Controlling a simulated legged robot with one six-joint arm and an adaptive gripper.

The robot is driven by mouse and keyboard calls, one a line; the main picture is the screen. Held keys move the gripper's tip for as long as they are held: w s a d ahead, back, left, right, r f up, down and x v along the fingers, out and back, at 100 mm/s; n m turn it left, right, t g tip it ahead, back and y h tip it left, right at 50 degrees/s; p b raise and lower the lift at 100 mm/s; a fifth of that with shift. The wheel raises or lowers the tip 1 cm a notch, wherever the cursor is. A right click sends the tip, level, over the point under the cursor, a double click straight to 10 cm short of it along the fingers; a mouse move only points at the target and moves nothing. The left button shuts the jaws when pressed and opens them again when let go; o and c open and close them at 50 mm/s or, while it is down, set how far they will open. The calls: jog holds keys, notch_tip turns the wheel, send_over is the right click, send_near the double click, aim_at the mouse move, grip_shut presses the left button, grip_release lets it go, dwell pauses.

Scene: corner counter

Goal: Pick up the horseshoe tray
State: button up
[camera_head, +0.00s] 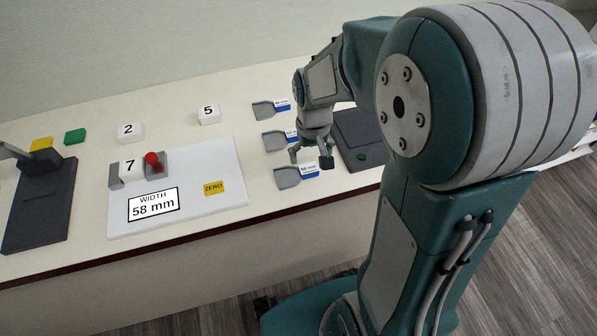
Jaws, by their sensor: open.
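Three small grey trays with blue-and-white labels at their right ends lie in a column on the counter: a back tray (262,110), a middle tray (271,141) and a front tray (286,179). Their left ends look flared and hollowed. I cannot tell for sure which is the horseshoe tray, and the label print is too small to read surely. My gripper (310,160) points down, open and empty, over the label end of the front tray. Its fingers overlap the middle tray's label in the picture. The height gap is hard to judge.
A white board (220,165) reading "WIDTH 58 mm" carries a white 7 block (131,168) between grey jaws and a red knob (152,158). White blocks 2 (130,132) and 5 (208,114) stand behind. A dark panel (352,128) lies right of the gripper.

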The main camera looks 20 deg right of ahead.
aim_at(311, 167)
jog(key=f, duration=0.1)
jog(key=d+f, duration=0.1)
jog(key=f, duration=0.1)
jog(key=shift+w, duration=0.1)
jog(key=shift+a+f, duration=0.65)
jog(key=shift+f, duration=0.1)
jog(key=shift+a, duration=0.55)
jog(key=shift+d, duration=0.65)
jog(key=c, duration=1.2)
jog(key=shift+d, duration=0.2)
jog(key=shift+a, duration=0.1)
